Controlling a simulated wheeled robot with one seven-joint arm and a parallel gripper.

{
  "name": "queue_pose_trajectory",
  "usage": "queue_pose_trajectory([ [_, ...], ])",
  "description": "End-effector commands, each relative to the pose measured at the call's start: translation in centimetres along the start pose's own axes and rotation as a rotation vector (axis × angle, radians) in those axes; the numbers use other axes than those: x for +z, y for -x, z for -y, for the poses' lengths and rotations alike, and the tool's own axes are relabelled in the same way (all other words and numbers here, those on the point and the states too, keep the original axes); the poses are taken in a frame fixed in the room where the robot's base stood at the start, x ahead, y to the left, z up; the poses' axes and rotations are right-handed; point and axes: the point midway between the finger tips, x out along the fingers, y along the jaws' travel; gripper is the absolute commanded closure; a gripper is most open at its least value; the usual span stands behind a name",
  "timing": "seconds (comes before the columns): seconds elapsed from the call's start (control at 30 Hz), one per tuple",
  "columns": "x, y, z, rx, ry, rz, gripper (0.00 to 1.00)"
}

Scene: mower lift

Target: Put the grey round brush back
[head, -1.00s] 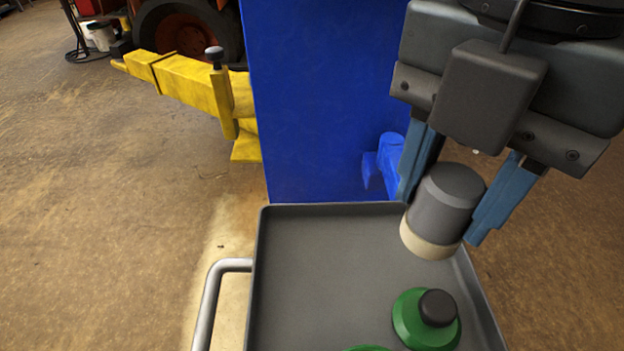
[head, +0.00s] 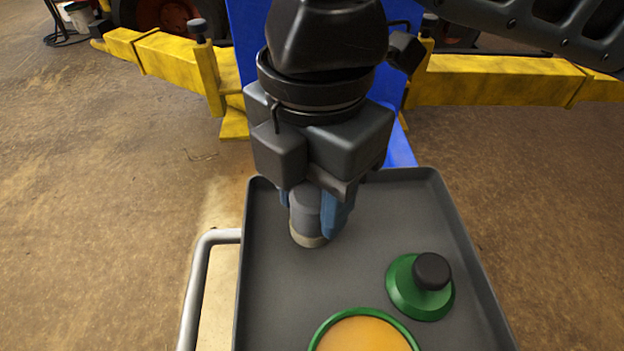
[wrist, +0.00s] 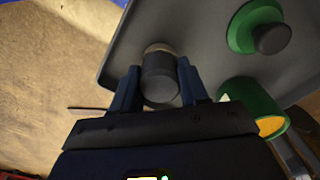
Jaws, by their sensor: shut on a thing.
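The grey round brush (head: 306,217) has a grey cylindrical body and a cream bristle end pointing down. My gripper (head: 322,215) is shut on its body, with a blue finger on each side. The brush is upright over the left, far part of the grey tray (head: 270,290). I cannot tell whether its bristles touch the tray floor. In the wrist view the brush (wrist: 159,75) sits between the fingers of my gripper (wrist: 155,88).
A green round piece with a black knob (head: 420,287) stands on the tray's right side. A green container with orange inside (head: 365,333) is at the near edge. A blue post (head: 243,45) and yellow lift arms (head: 490,80) stand behind. The tray's left side is bare.

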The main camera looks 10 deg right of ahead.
Motion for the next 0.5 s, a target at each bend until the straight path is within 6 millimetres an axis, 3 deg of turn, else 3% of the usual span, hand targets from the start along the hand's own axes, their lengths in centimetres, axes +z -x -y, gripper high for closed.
queue_pose_trajectory([
  [0.1,0.01,-0.02,0.02,-0.001,0.000,0.000,0.85],
  [0.13,0.01,-0.03,0.02,-0.002,0.000,0.000,0.55],
  [0.4,0.02,0.00,0.02,-0.002,0.000,0.000,0.31],
  [0.5,0.01,0.01,0.02,-0.002,0.000,0.000,0.31],
])
